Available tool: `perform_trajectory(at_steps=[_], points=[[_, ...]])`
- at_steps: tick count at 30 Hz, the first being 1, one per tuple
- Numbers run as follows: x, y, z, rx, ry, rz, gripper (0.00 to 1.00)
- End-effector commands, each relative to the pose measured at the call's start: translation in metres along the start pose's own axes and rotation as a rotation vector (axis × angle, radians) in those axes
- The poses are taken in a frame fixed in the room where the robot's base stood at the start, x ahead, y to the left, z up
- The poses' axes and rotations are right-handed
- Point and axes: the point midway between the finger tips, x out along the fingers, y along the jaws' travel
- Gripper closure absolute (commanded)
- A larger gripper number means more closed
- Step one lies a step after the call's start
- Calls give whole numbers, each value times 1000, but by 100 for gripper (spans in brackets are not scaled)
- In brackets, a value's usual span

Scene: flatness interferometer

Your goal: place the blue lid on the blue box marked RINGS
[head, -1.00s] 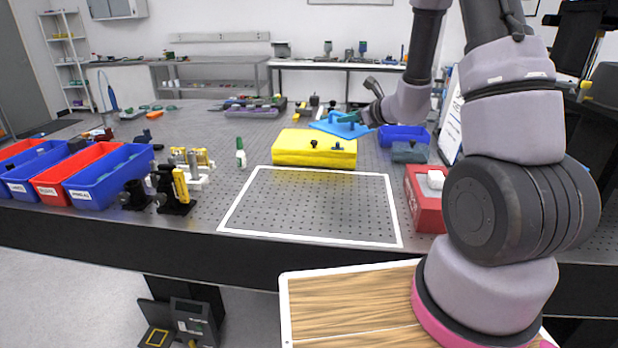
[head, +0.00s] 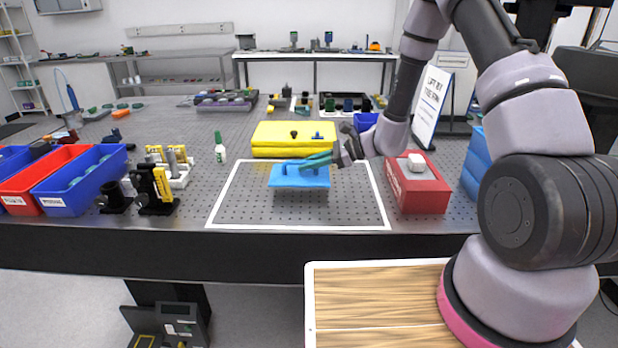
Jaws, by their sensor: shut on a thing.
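The blue lid (head: 300,181), a flat plate with a raised handle, is in the head view over the white-outlined area of the table. My gripper (head: 308,163) reaches in from the right with teal fingers and is shut on the lid's handle. The lid looks roughly level and seems held above the table; the gap is hard to judge. A blue open bin (head: 88,183) with a white label stands at the left, but I cannot read RINGS on it. Another blue box (head: 365,121) is behind my gripper, partly hidden, with no readable mark.
A yellow case (head: 293,139) lies just behind the outlined area. A red box (head: 417,184) stands to its right, a tall blue object (head: 475,164) farther right. A red bin (head: 46,180), black mounts (head: 155,190) and a green-capped bottle (head: 219,150) are at the left.

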Motion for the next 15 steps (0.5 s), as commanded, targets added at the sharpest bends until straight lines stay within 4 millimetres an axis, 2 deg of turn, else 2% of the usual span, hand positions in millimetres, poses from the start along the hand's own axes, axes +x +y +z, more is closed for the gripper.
perform_trajectory(at_steps=[8, 15], points=[[14, 8, -34, 3, 0, 1, 100], [15, 8, -36, 1, 0, -1, 100]])
